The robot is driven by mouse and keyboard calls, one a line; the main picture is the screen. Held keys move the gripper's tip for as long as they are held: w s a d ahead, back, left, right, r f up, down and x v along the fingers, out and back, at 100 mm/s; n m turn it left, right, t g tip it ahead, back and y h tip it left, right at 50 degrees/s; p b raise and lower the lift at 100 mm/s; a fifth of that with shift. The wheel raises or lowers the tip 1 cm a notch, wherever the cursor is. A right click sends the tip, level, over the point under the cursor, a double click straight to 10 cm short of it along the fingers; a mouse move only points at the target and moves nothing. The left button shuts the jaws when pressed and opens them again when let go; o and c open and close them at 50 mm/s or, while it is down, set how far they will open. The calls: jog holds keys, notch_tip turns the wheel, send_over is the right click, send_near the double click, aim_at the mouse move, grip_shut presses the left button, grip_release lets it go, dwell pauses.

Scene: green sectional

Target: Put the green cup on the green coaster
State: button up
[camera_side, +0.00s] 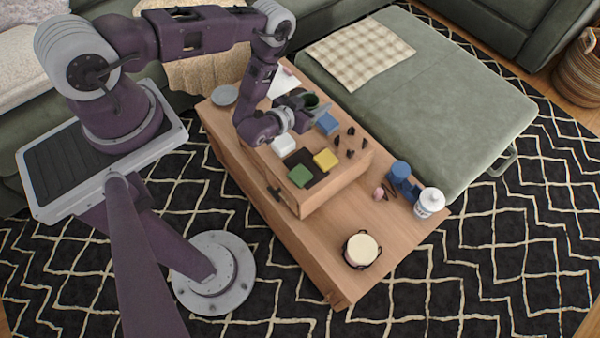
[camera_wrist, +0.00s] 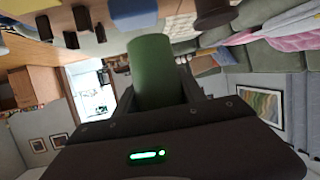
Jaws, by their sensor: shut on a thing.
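My gripper (camera_side: 306,103) is shut on the green cup (camera_side: 314,105), above the back part of the wooden table's raised section. The green cup also shows between the two fingers in the wrist view (camera_wrist: 152,65), where the fingers cover its lower part. Its exact tilt and height above the surface are hard to tell. The green coaster (camera_side: 299,176) is a flat square at the near left of the raised section, apart from the cup and toward the front of the picture. Nothing stands on it.
Yellow (camera_side: 326,159), white (camera_side: 283,145) and blue (camera_side: 328,123) square pieces lie near the green coaster. Several small dark pieces (camera_side: 350,143) stand to the right.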

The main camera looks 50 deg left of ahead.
jog(key=s+d+r+m+g+h, duration=0.1)
jog(key=s+d+r+m+h, duration=0.2)
jog(key=d+m+h, duration=0.5)
notch_tip(320, 180, up, 6)
jog(key=m+g+h, duration=0.6)
jog(key=h, duration=0.1)
send_over(309, 178)
notch_tip(309, 178, down, 14)
jog(key=shift+f, duration=0.4)
jog(key=o, duration=1.3)
jog(key=shift+o, duration=0.2)
